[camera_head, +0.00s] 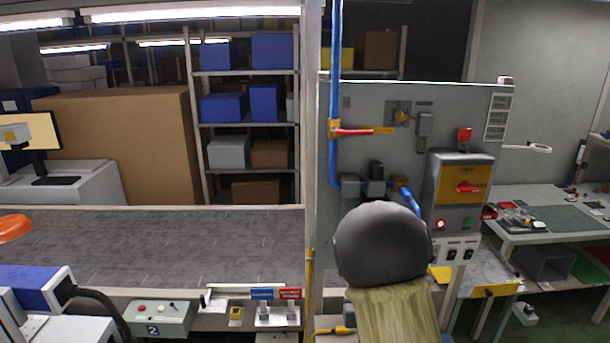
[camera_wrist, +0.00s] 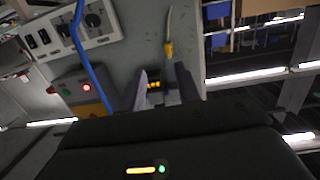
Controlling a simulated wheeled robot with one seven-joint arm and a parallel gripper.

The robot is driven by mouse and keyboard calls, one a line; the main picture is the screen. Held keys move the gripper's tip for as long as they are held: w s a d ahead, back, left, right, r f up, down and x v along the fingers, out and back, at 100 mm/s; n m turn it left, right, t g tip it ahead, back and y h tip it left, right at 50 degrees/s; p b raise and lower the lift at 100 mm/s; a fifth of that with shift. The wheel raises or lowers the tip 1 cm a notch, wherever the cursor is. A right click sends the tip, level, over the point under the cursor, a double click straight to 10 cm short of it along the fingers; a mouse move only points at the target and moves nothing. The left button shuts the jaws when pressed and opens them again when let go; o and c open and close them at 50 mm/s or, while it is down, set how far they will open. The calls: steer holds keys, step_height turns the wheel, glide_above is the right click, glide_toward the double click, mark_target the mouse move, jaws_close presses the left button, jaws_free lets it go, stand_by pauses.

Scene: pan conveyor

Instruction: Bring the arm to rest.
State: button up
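My gripper (camera_wrist: 164,88) shows in the wrist view with its two dark fingers apart. Grey panel surface shows in the gap between them, with a small yellow part beyond. I see nothing held. In the head view my gripper is not visible. A dark rounded link of my arm with an olive cover stands at the lower middle, in front of the grey panel (camera_head: 400,155), and hides part of it.
A control box (camera_head: 463,188) with a red handle is on the panel, and a blue pipe (camera_head: 336,70) runs down it. A conveyor belt (camera_head: 150,240) lies at left, with shelves behind. A workbench (camera_head: 555,222) stands at right.

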steer(key=s+f+g, duration=0.2)
steer(key=s+g, duration=0.5)
steer(key=s, duration=0.3)
steer(key=s+f+g, duration=0.1)
steer(key=s+g, duration=0.5)
steer(key=s, duration=0.5)
steer(key=shift+a+f+g+y, duration=0.3)
steer(key=shift+f+g, duration=0.05)
steer(key=shift+g, duration=0.05)
